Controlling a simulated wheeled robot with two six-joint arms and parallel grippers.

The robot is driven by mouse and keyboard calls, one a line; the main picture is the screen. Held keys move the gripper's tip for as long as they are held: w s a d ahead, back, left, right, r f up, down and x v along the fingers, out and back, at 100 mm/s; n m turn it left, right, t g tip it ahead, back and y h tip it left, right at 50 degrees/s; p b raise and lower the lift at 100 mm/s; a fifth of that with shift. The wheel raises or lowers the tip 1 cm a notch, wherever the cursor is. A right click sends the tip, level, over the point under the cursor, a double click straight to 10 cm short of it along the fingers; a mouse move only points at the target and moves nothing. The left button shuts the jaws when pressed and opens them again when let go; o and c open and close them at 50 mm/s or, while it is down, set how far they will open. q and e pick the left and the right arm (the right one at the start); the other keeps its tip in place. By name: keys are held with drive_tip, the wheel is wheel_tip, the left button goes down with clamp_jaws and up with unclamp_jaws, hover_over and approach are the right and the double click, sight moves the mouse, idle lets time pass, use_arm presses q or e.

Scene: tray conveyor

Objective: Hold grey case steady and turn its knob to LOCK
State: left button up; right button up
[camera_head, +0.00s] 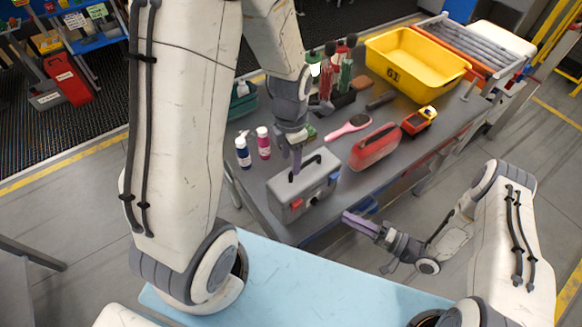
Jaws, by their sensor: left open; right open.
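The grey case (290,203) stands upright on the near left part of the grey table, with a dark handle on its lid. Its front shows a small red part and a blue part; which one is the knob, and where it points, is too small to tell. My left gripper (297,168) is open and points down at the case's lid beside the handle; I cannot tell whether it touches. My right gripper (350,219) is open and empty, in front of the table to the right of the case, apart from it.
A blue bottle (243,152) and a pink bottle (263,142) stand behind the case. A pink brush (349,127), a red case (375,147) and a toy truck (419,121) lie to the right. A yellow bin (417,75) sits at the far right, beside a roller conveyor (478,50).

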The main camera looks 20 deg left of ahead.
sight(304, 183)
use_arm(q)
wheel_tip(304, 183, down, 6)
drive_tip(key=shift+f, duration=0.15)
idle(0.3)
clamp_jaws()
idle(1.2)
drive_tip(key=shift+c, duration=1.2)
unclamp_jaws()
clamp_jaws()
idle(0.7)
